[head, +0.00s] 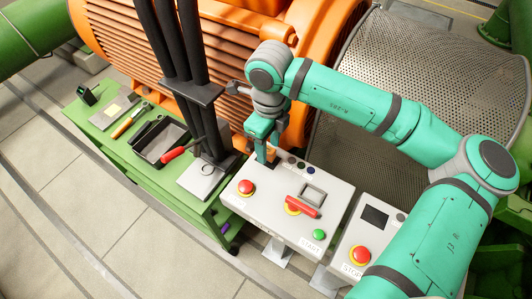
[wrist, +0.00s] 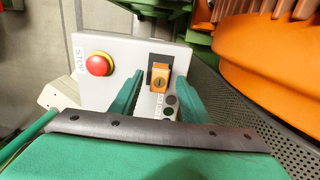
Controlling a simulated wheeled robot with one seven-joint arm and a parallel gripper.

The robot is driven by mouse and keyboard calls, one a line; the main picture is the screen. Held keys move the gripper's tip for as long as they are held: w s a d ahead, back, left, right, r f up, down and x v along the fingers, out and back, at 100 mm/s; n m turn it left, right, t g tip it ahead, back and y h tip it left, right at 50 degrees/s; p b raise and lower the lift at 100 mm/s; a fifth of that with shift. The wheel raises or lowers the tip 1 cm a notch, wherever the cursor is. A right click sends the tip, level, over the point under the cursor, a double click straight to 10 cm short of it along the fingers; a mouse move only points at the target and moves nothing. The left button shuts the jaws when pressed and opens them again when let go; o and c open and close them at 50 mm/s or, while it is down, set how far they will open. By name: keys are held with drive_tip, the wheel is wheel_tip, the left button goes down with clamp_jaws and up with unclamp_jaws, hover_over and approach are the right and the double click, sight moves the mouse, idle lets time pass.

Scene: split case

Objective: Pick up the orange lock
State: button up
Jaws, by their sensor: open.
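The orange lock (wrist: 160,72) shows in the wrist view as a small orange block with a dark keyhole, in front of a black plate on the light control panel (wrist: 118,50). My gripper (wrist: 159,92) is open, with one green finger to each side of the lock in that view. I cannot tell whether the fingers touch it. In the head view my gripper (head: 264,152) is at the back left corner of the control panel, pointing down, and I cannot make out the lock there.
The panel carries a red stop button (head: 246,187), a red-handled switch (head: 302,206) and a green start button (head: 319,234). Black pipes (head: 196,80) rise just left of my gripper. A large orange motor (head: 215,45) stands behind. A green tool cart (head: 110,140) is at left.

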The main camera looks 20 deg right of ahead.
drive_tip(key=shift+s+f, duration=0.1)
drive_tip(key=shift+f, duration=0.95)
clamp_jaws()
drive_tip(key=shift+a, duration=0.1)
drive_tip(key=shift+r, duration=0.1)
drive_tip(key=shift+r, duration=0.6)
drive_tip(key=s+a+r, duration=0.5)
drive_tip(key=s+r, duration=0.6)
drive_tip(key=s, duration=0.1)
drive_tip(key=shift+s+r, duration=0.35)
drive_tip(key=shift+s, duration=0.05)
